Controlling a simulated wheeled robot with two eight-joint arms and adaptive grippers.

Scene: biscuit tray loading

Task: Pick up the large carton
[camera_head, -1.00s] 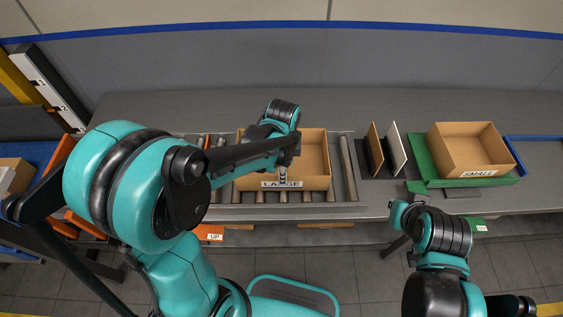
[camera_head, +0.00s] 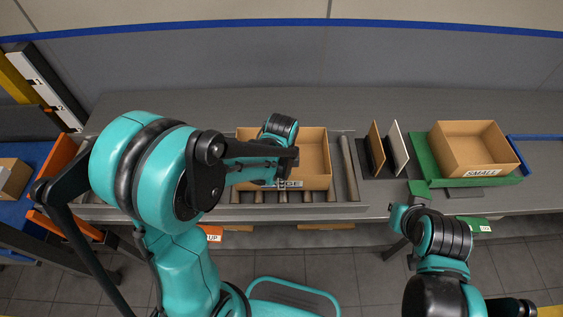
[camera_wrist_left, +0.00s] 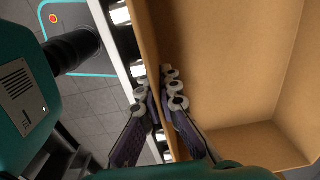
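The large carton (camera_head: 316,158) is an open brown box on the roller conveyor, upright, with a "LARGE" label on its near wall. My left gripper (camera_head: 281,179) is at that near wall and hides part of the label. In the left wrist view, the fingers of my left gripper (camera_wrist_left: 157,92) straddle the carton's wall (camera_wrist_left: 150,45), one outside and one inside, and look closed on it. The carton's inside (camera_wrist_left: 235,70) looks empty there. My right arm is at the lower right, away from the carton; its fingers are not clear.
A small carton (camera_head: 481,172) sits on a green tray (camera_head: 425,160) at the right. Two upright panels, one brown (camera_head: 377,143) and one white (camera_head: 398,142), stand between the cartons. Bare rollers (camera_head: 349,170) lie right of the large carton. A blue surface (camera_head: 42,187) lies left.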

